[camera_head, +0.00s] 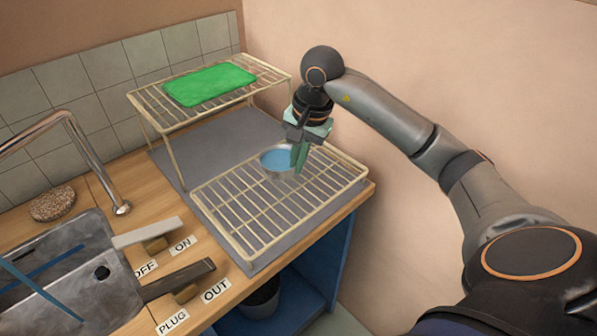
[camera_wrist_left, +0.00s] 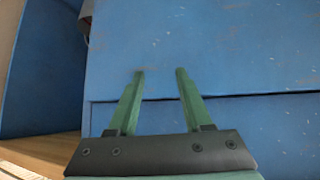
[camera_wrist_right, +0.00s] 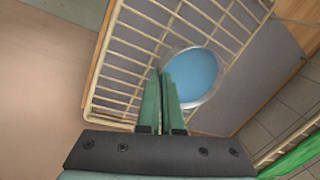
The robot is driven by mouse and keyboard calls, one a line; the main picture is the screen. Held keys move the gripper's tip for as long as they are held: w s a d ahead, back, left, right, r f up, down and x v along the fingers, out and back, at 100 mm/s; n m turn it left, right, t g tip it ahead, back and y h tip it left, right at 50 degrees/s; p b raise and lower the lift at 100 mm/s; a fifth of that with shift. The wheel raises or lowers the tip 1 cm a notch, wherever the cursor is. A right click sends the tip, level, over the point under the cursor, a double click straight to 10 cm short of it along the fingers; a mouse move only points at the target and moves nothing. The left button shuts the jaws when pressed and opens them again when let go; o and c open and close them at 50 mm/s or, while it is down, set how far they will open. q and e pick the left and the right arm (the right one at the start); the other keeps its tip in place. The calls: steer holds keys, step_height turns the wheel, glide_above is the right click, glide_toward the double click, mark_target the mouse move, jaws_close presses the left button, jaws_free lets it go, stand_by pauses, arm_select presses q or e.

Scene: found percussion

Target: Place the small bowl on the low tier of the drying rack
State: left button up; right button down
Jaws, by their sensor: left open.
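The small bowl (camera_head: 275,158), metal-rimmed with a blue inside, is at the back edge of the low tier (camera_head: 232,222) of the wire drying rack. I cannot tell whether it touches the wires. My right gripper (camera_head: 298,160) points down at the bowl's right side, its fingers close together on the rim. The right wrist view shows the bowl (camera_wrist_right: 195,75) just beyond the fingertips (camera_wrist_right: 163,75), overlapping the tier's edge wire. My left gripper (camera_wrist_left: 159,72) is open and empty, facing a blue cabinet (camera_wrist_left: 210,45); it is outside the head view.
A green board (camera_head: 210,84) lies on the rack's high tier (camera_head: 150,101). A grey mat (camera_head: 215,140) is under the rack. To the left are a sink (camera_head: 60,260), faucet (camera_head: 70,120), sponge (camera_head: 53,204) and two levers with labels. A wall stands close on the right.

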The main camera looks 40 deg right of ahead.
mark_target(295, 185)
steer(key=shift+w+d+f, duration=0.1)
steer(key=shift+d+f, duration=0.05)
steer(key=shift+f, duration=0.8)
steer(key=shift+w+d+f, duration=0.1)
steer(key=shift+d+f, duration=0.05)
steer(key=shift+f, duration=0.8)
steer(key=shift+f, duration=0.15)
steer(key=c, duration=1.1)
jaws_free()
steer(key=v, duration=1.2)
steer(key=shift+p, duration=0.4)
